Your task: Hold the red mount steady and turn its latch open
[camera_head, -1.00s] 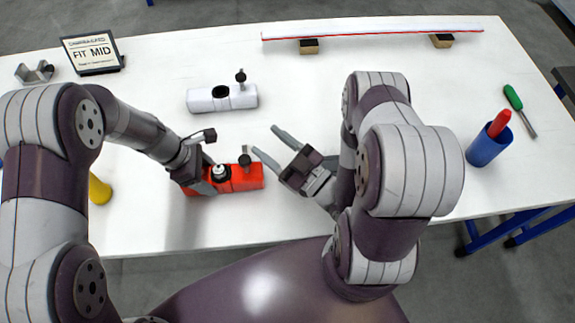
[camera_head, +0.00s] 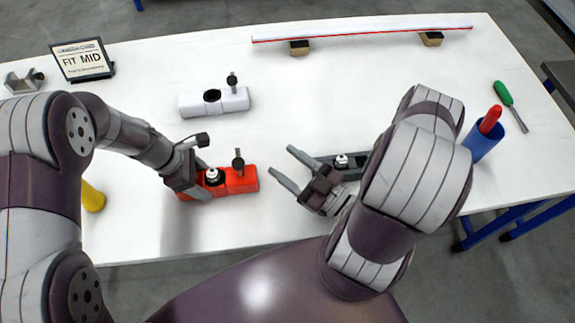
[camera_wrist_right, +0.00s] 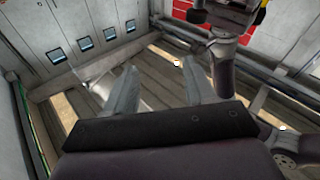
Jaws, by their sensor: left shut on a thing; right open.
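The red mount (camera_head: 236,181) lies on the white table in front of me, with a black-and-white round fitting on top and its dark latch knob (camera_head: 238,160) standing up near its right end. My left gripper (camera_head: 200,186) is shut on the left end of the red mount and hides that end. My right gripper (camera_head: 281,166) is open and empty, to the right of the red mount and apart from it. In the right wrist view, its two fingers (camera_wrist_right: 160,85) are spread with nothing between them; the mount does not show there.
A white mount (camera_head: 235,101) lies behind the red one, and a dark mount (camera_head: 325,160) sits beside my right gripper. A blue cup (camera_head: 481,146) with a red-handled tool and a green screwdriver (camera_head: 505,94) are at the right. A sign (camera_head: 84,62) stands back left; a yellow object (camera_head: 93,197) is front left.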

